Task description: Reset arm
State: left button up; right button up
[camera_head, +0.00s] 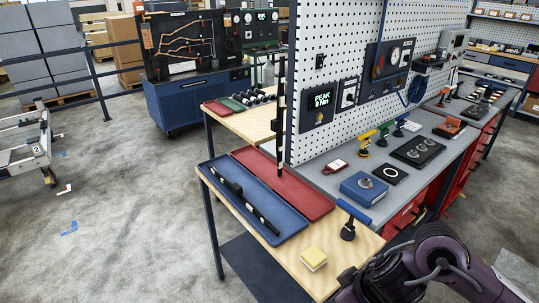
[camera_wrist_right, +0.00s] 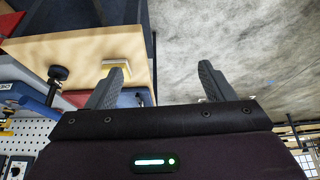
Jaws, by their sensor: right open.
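My right arm (camera_head: 425,265), dark purple, comes in at the lower right of the head view, by the front corner of the wooden table. In the right wrist view my right gripper (camera_wrist_right: 163,78) has its two grey fingers wide apart, with nothing between them. The wooden tabletop edge and the grey floor show beyond the fingers. My left gripper and left arm are not in view.
A yellow sponge (camera_head: 313,260) lies near the table's front; it also shows in the wrist view beside the left finger. A blue tray (camera_head: 215,180) holds a black bar, a red tray (camera_head: 310,197) lies behind, and a blue-handled tool (camera_head: 349,228) stands right.

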jog(key=w+a+r+m+t+y, duration=0.1)
jog(key=w+a+r+t, duration=0.2)
jog(key=a, duration=0.6)
jog(key=s+d+f+m+g+h, duration=0.35)
jog(key=s+d+f+m, duration=0.2)
jog(key=s+d, duration=0.7)
notch_tip(320, 180, down, 34)
jog(key=s+g+b, duration=0.1)
jog(key=s+b, duration=0.2)
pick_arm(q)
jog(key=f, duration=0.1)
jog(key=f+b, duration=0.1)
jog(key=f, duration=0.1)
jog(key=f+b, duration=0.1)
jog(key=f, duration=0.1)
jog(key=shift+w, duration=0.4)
pick_arm(e)
jog(key=s+d+f, duration=0.2)
jog(key=s+f, duration=0.7)
jog(key=f, duration=0.1)
jog(key=s+d+f+g, duration=0.1)
jog(key=s+d+f, duration=0.1)
jog(key=s+f, duration=0.7)
jog(key=shift+s+d+f+n+h, duration=0.2)
jog(key=shift+s+f+n+h, duration=0.15)
jog(key=shift+f+n, duration=0.1)
jog(key=shift+g, duration=0.25)
